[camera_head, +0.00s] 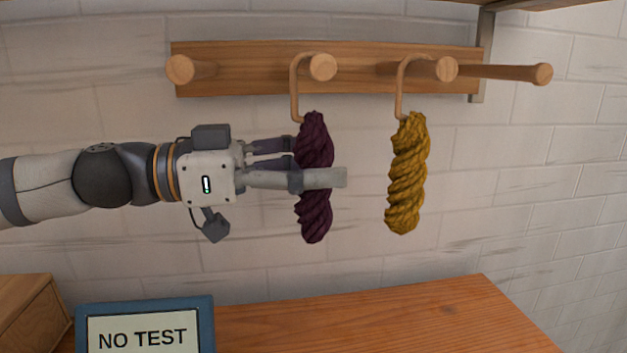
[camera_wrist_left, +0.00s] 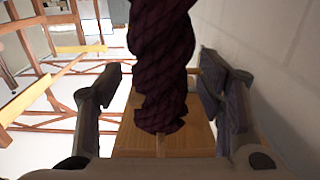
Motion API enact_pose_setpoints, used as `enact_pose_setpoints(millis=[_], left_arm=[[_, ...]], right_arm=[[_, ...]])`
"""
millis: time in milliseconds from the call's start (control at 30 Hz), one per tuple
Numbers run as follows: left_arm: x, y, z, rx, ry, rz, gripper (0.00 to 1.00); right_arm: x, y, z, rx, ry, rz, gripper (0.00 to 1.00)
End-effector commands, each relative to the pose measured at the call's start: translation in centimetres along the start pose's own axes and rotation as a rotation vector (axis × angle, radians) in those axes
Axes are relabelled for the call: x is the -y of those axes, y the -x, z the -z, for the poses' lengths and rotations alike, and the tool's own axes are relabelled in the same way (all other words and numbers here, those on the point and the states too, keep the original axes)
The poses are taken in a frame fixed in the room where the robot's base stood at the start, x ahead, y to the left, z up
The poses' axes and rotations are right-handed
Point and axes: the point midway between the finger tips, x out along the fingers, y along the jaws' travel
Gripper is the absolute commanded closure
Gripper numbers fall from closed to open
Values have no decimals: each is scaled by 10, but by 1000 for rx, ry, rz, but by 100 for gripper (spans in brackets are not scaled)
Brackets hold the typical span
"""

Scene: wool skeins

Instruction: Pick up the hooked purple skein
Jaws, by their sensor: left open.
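The purple skein (camera_head: 315,222) hangs by a wooden hook from the middle peg of a wall rack. My left gripper (camera_head: 318,176) reaches in from the left at the skein's mid-height. It is open, and its near finger passes in front of the skein, hiding part of it. In the left wrist view the purple skein (camera_wrist_left: 162,70) hangs between the two spread fingers, with gaps on both sides. My right gripper is in neither view.
A mustard-yellow skein (camera_head: 407,180) hangs from another peg to the right. The wooden rack (camera_head: 245,72) has a bare peg (camera_head: 181,69) at left and a long rod at right. Below are a wooden surface (camera_head: 400,315) and a "NO TEST" sign (camera_head: 143,335).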

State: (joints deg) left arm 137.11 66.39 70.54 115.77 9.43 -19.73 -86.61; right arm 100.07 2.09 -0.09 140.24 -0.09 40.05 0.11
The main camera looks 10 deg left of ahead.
Motion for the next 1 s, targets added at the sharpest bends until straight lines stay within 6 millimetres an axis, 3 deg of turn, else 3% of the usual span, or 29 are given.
enact_pose_setpoints(millis=[167, 267, 400, 767, 1000], left_arm=[[0, -1, 0, 0, 1, 1, 38], [0, -1, 0, 0, 1, 1, 56], [0, -1, 0, 0, 1, 1, 88], [0, -1, 3, -1, -1, 1, 89], [-4, -8, 28, -2, -6, 4, 89]], right_arm=[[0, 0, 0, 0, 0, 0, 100], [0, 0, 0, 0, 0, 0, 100], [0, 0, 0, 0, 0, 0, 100], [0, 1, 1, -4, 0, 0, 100], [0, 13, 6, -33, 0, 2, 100]])
